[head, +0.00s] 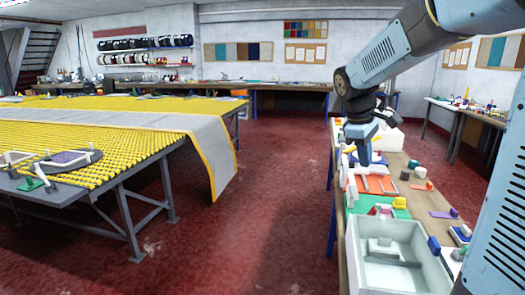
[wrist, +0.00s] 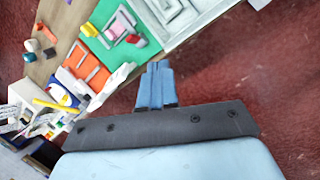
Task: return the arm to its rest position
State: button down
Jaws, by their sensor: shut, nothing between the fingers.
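My gripper (head: 364,158) hangs from my blue-grey arm, pointing down above the workbench (head: 338,190) on the right in the head view. In the wrist view my gripper (wrist: 157,70) shows its two blue fingers pressed together, with nothing between them. The fingertips appear over the bench's edge, with red floor beside them. The arm is bent at the elbow, and its upper links cross the top right of the head view.
The bench holds an orange mat (head: 376,185), a green mat (head: 392,211), a pale tray (head: 395,284) and several small items. A large table (head: 148,160) with yellow-ridged top and hanging grey cloth (head: 222,165) stands left. Red floor between them is clear.

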jog(key=s+a+m+t+y, duration=0.1)
jog(key=s+m, duration=0.3)
jog(key=s, duration=0.7)
jog(key=s+a+m+t+y, duration=0.2)
jog(key=s+m, duration=0.3)
jog(key=s, duration=0.6)
jog(key=shift+s+a+t, duration=0.25)
jog(key=shift+a+t, duration=0.2)
jog(key=shift+t, duration=0.35)
